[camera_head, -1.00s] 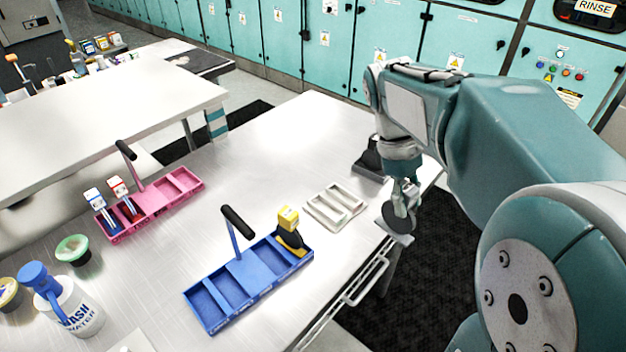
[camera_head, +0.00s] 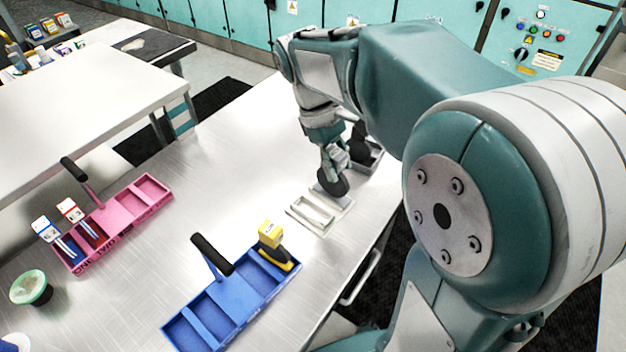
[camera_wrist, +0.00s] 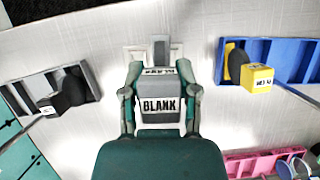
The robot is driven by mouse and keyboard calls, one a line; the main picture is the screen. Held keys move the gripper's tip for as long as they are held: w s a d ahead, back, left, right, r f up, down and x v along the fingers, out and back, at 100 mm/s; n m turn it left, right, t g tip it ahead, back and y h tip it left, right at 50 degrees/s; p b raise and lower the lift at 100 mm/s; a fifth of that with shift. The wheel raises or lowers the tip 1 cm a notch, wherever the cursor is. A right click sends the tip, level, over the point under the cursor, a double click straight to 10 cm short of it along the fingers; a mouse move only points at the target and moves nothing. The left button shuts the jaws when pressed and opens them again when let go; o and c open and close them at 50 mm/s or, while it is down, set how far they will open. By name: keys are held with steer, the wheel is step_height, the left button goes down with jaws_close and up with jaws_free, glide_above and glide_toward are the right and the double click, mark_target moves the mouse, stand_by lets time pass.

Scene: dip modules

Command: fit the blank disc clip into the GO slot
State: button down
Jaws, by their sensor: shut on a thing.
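My gripper (camera_head: 330,158) is shut on the blank disc clip, a grey piece with a dark disc (camera_head: 334,184) in the head view. In the wrist view the clip's "BLANK" label (camera_wrist: 159,105) faces the camera between the fingers (camera_wrist: 160,95). The clip is at the far end of a small pale tray (camera_head: 310,222) with long recesses; I cannot tell whether it touches. The tray shows behind the clip in the wrist view (camera_wrist: 136,53), partly hidden. No "GO" mark is readable.
A blue caddy (camera_head: 196,317) holds a yellow-topped black clip (camera_head: 272,245). A pink caddy (camera_head: 150,190) holds two labelled pieces. A grey caddy (camera_wrist: 81,70) with a dark clip (camera_wrist: 70,92) stands beyond the tray. A green bowl (camera_head: 31,287) is at left. Bare table lies between the caddies.

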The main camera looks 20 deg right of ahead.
mark_target(314, 188)
steer(key=a+f, duration=0.1)
steer(key=w+a+f, duration=0.1)
steer(key=f, duration=0.1)
steer(key=w+a+f, duration=0.1)
steer(key=shift+w+f, duration=0.2)
steer(key=shift+w, duration=0.05)
steer(key=f, duration=0.3)
steer(key=shift+w+a+f, duration=0.15)
steer(key=shift+w, duration=0.1)
steer(key=shift+f, duration=0.3)
steer(key=shift+c, duration=1.8)
jaws_free()
